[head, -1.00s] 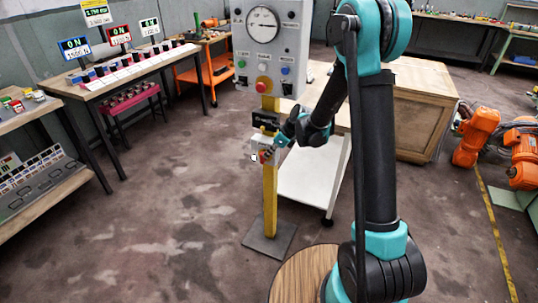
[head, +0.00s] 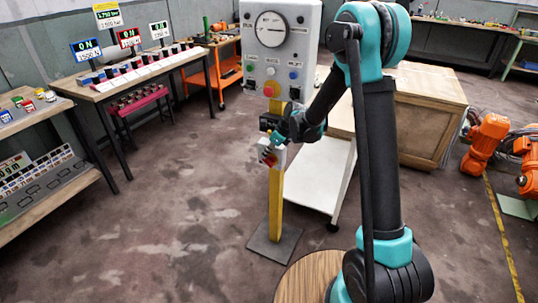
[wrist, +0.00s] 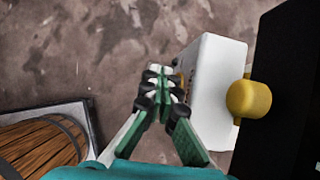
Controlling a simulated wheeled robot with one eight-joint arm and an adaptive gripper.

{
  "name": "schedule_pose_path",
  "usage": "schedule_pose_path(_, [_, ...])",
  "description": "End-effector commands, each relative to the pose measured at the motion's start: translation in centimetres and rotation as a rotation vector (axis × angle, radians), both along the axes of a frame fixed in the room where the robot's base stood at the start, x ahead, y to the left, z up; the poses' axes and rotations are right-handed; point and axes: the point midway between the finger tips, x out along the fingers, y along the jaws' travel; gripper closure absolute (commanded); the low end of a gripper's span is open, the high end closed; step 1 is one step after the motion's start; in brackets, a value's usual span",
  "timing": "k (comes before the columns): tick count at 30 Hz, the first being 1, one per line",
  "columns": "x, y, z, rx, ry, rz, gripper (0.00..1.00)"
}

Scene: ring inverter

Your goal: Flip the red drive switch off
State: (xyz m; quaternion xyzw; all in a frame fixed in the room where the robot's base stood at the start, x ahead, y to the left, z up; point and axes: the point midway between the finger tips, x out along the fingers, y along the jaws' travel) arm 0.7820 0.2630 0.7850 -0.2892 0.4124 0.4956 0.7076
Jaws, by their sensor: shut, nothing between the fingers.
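The red drive switch (head: 271,159) shows as a small red part on the front of a white box (head: 280,155), partway up the yellow post. My gripper (head: 268,143) is at the top of this box, close above the red part. Its fingers overlap the box in the head view, and I cannot tell whether they touch the switch. In the wrist view my shut, empty gripper (wrist: 160,72) has its fingertips together beside the left edge of the white box (wrist: 214,80). The switch lever is not clearly visible there, so its position cannot be read.
A grey control panel (head: 300,45) with a gauge and several buttons is above on the post (head: 276,205). In the wrist view a black block (wrist: 290,90) and yellow rounded piece (wrist: 249,98) are right of the fingers. A white cart (head: 312,175) stands behind.

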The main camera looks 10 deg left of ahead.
Motion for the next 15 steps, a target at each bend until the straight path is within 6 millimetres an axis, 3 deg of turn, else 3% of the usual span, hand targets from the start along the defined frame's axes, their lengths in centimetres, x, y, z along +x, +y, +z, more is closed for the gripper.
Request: schedule_pose_path(15, [0.4, 1.3, -0.5, 0.000, 0.001, 0.000, 1.00])
